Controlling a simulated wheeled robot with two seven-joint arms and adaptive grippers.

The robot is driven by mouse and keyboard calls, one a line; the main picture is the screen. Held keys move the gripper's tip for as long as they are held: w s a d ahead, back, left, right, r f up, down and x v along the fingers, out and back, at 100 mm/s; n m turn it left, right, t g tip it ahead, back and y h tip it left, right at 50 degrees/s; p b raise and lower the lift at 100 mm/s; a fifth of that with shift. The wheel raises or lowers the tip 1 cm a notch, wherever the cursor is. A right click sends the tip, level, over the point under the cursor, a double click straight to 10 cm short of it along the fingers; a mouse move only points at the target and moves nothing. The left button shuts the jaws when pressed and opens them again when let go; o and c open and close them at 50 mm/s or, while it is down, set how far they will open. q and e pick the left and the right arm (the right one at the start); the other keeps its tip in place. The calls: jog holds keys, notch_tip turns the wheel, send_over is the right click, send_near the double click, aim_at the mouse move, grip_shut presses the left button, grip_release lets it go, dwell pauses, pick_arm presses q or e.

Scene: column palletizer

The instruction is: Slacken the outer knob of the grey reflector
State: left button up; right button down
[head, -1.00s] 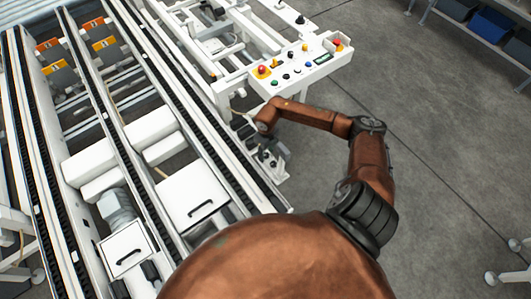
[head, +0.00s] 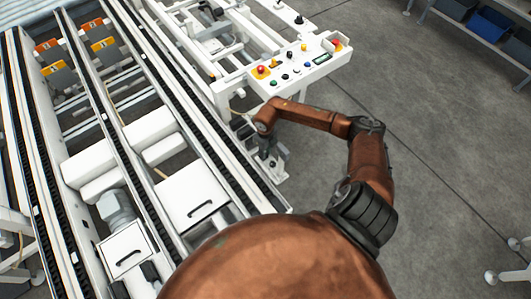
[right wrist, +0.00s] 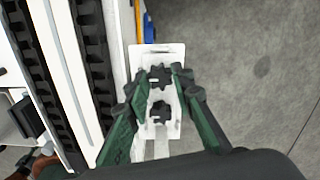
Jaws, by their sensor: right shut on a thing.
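In the right wrist view, a pale bracket (right wrist: 149,130) carries two black star-shaped knobs, one above the other in the picture. The upper knob (right wrist: 160,77) lies between the fingertips of my right gripper (right wrist: 158,77), which is shut on it. The lower knob (right wrist: 161,110) sits between the finger bases, nearer the palm. A grey reflector face cannot be made out. In the head view my right gripper (head: 269,152) points down beside the conveyor's right rail, and the knobs are too small to tell. My left gripper is not in view.
The conveyor rail (right wrist: 91,60) runs close to the left of the bracket. A white control panel (head: 300,66) with coloured buttons stands just beyond my right wrist. Open grey floor (head: 440,130) lies to the right. A shelf with blue bins (head: 490,25) is farther off.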

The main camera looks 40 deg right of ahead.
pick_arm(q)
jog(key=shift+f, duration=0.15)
pick_arm(e)
jog(key=shift+n, duration=0.3)
jog(key=n+b, duration=0.1)
jog(key=n, duration=0.1)
jog(key=shift+d+n, duration=0.1)
jog(key=shift+n, duration=0.3)
jog(key=n+b, duration=0.2)
jog(key=n, duration=0.2)
jog(key=shift+n, duration=0.3)
jog(key=n+b, duration=0.1)
jog(key=n, duration=0.3)
jog(key=shift+b, duration=0.3)
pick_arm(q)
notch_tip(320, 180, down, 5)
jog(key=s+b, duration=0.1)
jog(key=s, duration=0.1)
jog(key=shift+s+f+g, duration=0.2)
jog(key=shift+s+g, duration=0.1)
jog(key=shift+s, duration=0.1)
pick_arm(e)
jog(key=n, duration=0.4)
jog(key=shift+n, duration=0.6)
jog(key=c, duration=1.7)
grip_release()
jog(key=shift+o, duration=0.2)
